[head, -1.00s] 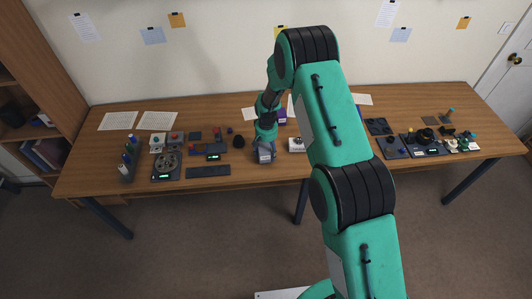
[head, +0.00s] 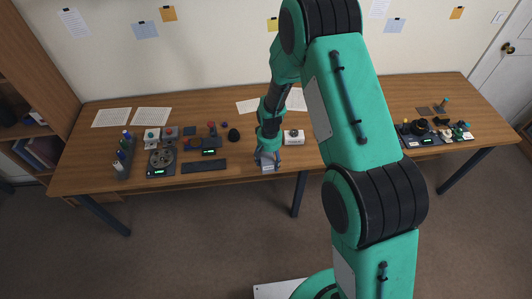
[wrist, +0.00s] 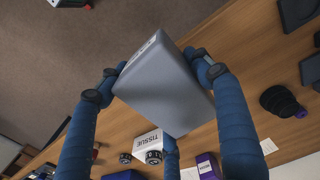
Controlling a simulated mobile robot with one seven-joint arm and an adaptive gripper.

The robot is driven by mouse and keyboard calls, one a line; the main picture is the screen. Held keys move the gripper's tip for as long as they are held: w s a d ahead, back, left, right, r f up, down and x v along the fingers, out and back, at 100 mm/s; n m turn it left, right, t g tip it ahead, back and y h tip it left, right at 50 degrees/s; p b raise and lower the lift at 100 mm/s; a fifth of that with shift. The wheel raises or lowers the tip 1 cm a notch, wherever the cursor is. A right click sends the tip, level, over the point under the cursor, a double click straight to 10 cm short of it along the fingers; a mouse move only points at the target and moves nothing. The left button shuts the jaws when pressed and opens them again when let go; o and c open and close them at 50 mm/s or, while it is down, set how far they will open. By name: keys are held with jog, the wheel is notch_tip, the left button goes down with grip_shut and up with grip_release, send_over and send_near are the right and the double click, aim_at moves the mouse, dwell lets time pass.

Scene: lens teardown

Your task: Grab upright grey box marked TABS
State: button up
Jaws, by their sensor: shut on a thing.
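The grey box (wrist: 165,92) fills the middle of the wrist view. A small pale label strip shows on its narrow face, but I cannot read it. My gripper (wrist: 157,70) is shut on the box, with blue fingers pressed on its left and right sides. Another finger shows below the box. In the head view my gripper (head: 268,155) is near the front edge of the table, with the small grey box (head: 268,167) at its fingers. I cannot tell how far the box is above the tabletop.
The wooden table (head: 240,180) has bare wood near its front edge. A white box marked TISSUE (wrist: 149,142) and a purple box (wrist: 207,166) are near the fingers. A dark flat bar (head: 205,165) lies to the left. Several devices stand at both ends.

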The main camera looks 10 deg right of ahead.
aim_at(271, 166)
jog(key=shift+s+d+r, duration=0.1)
jog(key=shift+s+d, duration=0.05)
jog(key=shift+s, duration=0.75)
jog(key=shift+s+d+r, duration=0.1)
jog(key=shift+s, duration=0.75)
